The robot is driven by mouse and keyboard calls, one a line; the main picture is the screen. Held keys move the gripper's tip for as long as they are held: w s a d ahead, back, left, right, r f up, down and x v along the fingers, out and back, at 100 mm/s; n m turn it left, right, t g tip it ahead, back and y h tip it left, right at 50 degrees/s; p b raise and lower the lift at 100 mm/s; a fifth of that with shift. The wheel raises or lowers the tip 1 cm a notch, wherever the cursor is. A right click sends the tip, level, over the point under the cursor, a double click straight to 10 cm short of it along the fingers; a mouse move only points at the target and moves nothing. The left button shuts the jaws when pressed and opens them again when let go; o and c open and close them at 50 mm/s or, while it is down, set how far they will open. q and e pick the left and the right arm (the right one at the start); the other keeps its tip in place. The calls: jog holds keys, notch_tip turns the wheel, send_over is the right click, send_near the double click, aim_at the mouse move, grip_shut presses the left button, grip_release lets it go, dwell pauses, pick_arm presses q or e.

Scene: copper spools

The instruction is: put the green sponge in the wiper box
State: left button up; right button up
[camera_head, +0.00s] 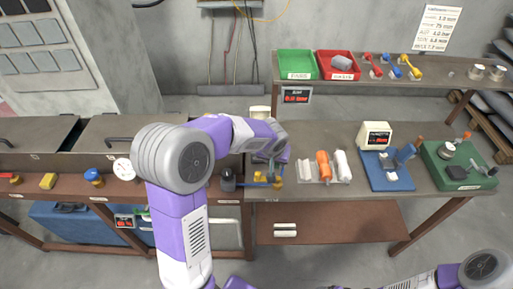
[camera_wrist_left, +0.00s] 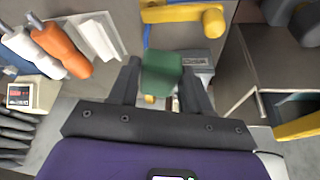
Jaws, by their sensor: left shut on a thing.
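The green sponge (camera_wrist_left: 162,74) is held between the two dark fingers of my left gripper (camera_wrist_left: 161,84) in the left wrist view. In the head view my left gripper (camera_head: 268,165) hangs over the middle bench, near the junction of the two benches, and the sponge cannot be made out there. A green bin (camera_head: 297,66) and a red bin (camera_head: 338,67) stand on the raised back shelf. The red one has a grey object in it. Their labels are too small to read surely, so I cannot tell which is the wiper box. My right gripper is not in view.
A blue stand (camera_head: 388,170), a small display box (camera_head: 375,136) and a green case (camera_head: 458,165) occupy the right bench. Colored tools (camera_head: 393,68) lie on the back shelf. Bench space behind the bottles is clear.

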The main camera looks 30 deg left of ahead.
pick_arm(q)
jog(key=w+a+r+n+y+b, duration=0.1)
jog(key=w+a+r+n+b, duration=0.15)
jog(key=w+a+r, duration=0.45)
jog(key=shift+n, duration=0.45)
jog(key=a+f, duration=0.1)
jog(key=f, duration=0.2)
jog(key=a+f+b, duration=0.1)
jog(key=f, duration=0.3)
jog(key=a+f+b, duration=0.1)
jog(key=f, duration=0.3)
jog(key=shift+w+f, duration=0.1)
jog(key=shift+w, duration=0.25)
jog(key=shift+f, duration=0.15)
jog(key=o, duration=1.1)
